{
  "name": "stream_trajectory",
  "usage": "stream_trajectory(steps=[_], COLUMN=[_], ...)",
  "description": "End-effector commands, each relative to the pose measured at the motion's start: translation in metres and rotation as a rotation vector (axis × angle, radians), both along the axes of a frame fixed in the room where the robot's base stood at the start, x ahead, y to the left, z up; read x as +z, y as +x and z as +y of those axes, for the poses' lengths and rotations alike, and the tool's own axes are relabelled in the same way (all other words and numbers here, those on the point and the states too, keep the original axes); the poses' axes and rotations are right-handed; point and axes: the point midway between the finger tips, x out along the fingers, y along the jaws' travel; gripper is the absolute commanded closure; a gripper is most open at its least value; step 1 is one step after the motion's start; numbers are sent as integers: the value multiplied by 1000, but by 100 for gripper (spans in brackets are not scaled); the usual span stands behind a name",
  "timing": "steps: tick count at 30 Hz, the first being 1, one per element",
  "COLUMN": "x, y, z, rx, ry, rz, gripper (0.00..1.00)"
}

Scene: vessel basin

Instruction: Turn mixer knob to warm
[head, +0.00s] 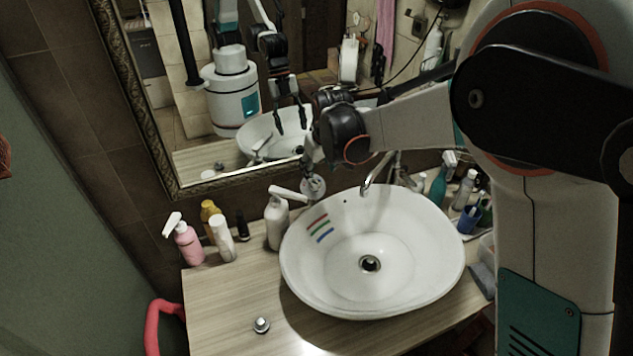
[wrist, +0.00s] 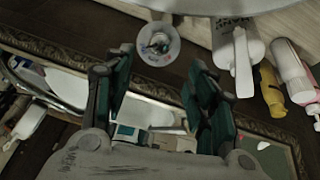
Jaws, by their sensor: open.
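The mixer knob (head: 314,188) is a round pale fitting on the dark wall behind the basin, left of the metal tap spout (head: 375,178). In the wrist view the knob (wrist: 158,46) shows small blue and red marks and a darker centre. I cannot tell which way it is turned. My gripper (head: 311,160) is at the knob in the head view, partly overlapping it. In the wrist view my gripper (wrist: 157,62) is open, its two fingers on either side of the line to the knob, with nothing between them. Contact with the knob is not clear.
A white basin (head: 310,285) with red, green and blue stripes stands on the wooden counter (head: 225,300). A white pump bottle (head: 277,225) stands close left of the knob. A pink spray bottle (head: 188,245) is farther left. A framed mirror (head: 150,115) hangs above.

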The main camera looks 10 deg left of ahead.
Motion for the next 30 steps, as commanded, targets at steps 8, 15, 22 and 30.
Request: stream_trajectory(steps=[8,15,22,30], x=[-52,-86,-98,-99], y=[20,33,38,38], z=[10,16,19,19], rx=[0,-1,-1,-1], ry=[1,1,1,1], rz=[-1,-1,-1,-1], gripper=[48,48,48,48])
